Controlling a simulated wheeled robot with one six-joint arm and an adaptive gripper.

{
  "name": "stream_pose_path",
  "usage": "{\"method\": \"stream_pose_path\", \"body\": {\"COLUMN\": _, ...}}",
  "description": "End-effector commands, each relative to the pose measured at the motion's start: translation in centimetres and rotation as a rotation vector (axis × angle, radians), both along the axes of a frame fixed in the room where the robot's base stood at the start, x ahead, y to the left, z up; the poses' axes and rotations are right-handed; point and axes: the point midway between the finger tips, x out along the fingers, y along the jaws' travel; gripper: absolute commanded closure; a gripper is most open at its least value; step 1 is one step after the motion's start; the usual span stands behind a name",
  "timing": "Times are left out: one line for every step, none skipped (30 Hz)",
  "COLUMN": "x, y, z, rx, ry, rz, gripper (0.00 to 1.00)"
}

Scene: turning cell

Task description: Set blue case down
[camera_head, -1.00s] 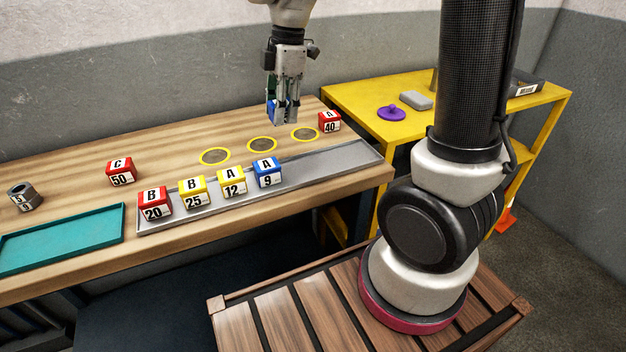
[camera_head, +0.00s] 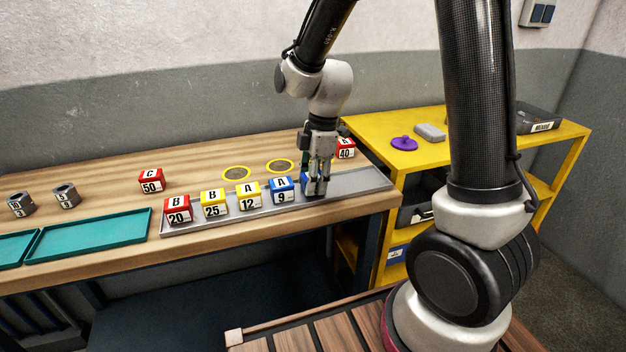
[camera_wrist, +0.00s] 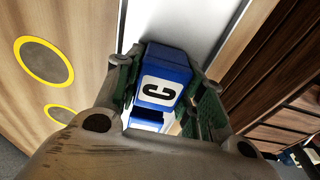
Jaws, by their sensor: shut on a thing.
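My gripper (camera_head: 316,188) is shut on a blue case (camera_wrist: 165,77) with a white face lettered C, seen between the green-padded fingers in the wrist view. In the head view the fingers mostly hide this case. It is low over the right part of the long metal tray (camera_head: 355,183), right of the blue A 9 case (camera_head: 282,190). I cannot tell whether it touches the tray.
Left along the tray stand yellow A 12 (camera_head: 248,196), yellow B 25 (camera_head: 213,204) and red B 20 (camera_head: 177,210) cases. A red 40 case (camera_head: 346,149) stands close behind my gripper. Yellow rings (camera_head: 236,173) mark the bench behind. Red C 50 (camera_head: 150,181) is farther left.

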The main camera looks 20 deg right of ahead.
Motion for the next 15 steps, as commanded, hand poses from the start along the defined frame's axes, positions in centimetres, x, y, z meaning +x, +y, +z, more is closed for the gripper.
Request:
{"method": "stream_pose_path", "body": {"x": 0.02, "y": -0.01, "z": -0.08, "rx": 0.000, "ry": -0.001, "rz": 0.000, "gripper": 0.89}}
{"method": "stream_pose_path", "body": {"x": 0.03, "y": 0.00, "z": -0.07, "rx": 0.000, "ry": -0.001, "rz": 0.001, "gripper": 0.89}}
{"method": "stream_pose_path", "body": {"x": 0.03, "y": 0.00, "z": -0.05, "rx": 0.000, "ry": -0.002, "rz": 0.001, "gripper": 0.89}}
{"method": "stream_pose_path", "body": {"x": 0.03, "y": 0.00, "z": -0.05, "rx": 0.000, "ry": -0.002, "rz": 0.001, "gripper": 0.89}}
{"method": "stream_pose_path", "body": {"x": 0.03, "y": 0.01, "z": -0.04, "rx": 0.000, "ry": -0.002, "rz": 0.001, "gripper": 0.89}}
{"method": "stream_pose_path", "body": {"x": 0.03, "y": 0.01, "z": -0.04, "rx": 0.000, "ry": -0.001, "rz": 0.001, "gripper": 0.89}}
{"method": "stream_pose_path", "body": {"x": 0.03, "y": 0.01, "z": -0.06, "rx": 0.000, "ry": -0.001, "rz": 0.001, "gripper": 0.89}}
{"method": "stream_pose_path", "body": {"x": 0.03, "y": 0.01, "z": -0.10, "rx": 0.000, "ry": -0.001, "rz": 0.001, "gripper": 0.89}}
{"method": "stream_pose_path", "body": {"x": 0.03, "y": 0.00, "z": -0.21, "rx": 0.000, "ry": -0.001, "rz": 0.001, "gripper": 0.89}}
{"method": "stream_pose_path", "body": {"x": 0.03, "y": 0.00, "z": -0.31, "rx": 0.000, "ry": -0.001, "rz": 0.001, "gripper": 0.89}}
{"method": "stream_pose_path", "body": {"x": 0.03, "y": 0.00, "z": -0.35, "rx": 0.000, "ry": -0.001, "rz": 0.001, "gripper": 0.59}}
{"method": "stream_pose_path", "body": {"x": 0.04, "y": 0.01, "z": -0.32, "rx": 0.000, "ry": -0.002, "rz": 0.001, "gripper": 0.52}}
{"method": "stream_pose_path", "body": {"x": 0.04, "y": 0.01, "z": -0.32, "rx": 0.000, "ry": -0.002, "rz": 0.001, "gripper": 0.46}}
{"method": "stream_pose_path", "body": {"x": 0.04, "y": 0.01, "z": -0.31, "rx": 0.000, "ry": -0.002, "rz": 0.001, "gripper": 0.41}}
{"method": "stream_pose_path", "body": {"x": 0.03, "y": 0.01, "z": -0.31, "rx": 0.000, "ry": -0.001, "rz": 0.001, "gripper": 0.40}}
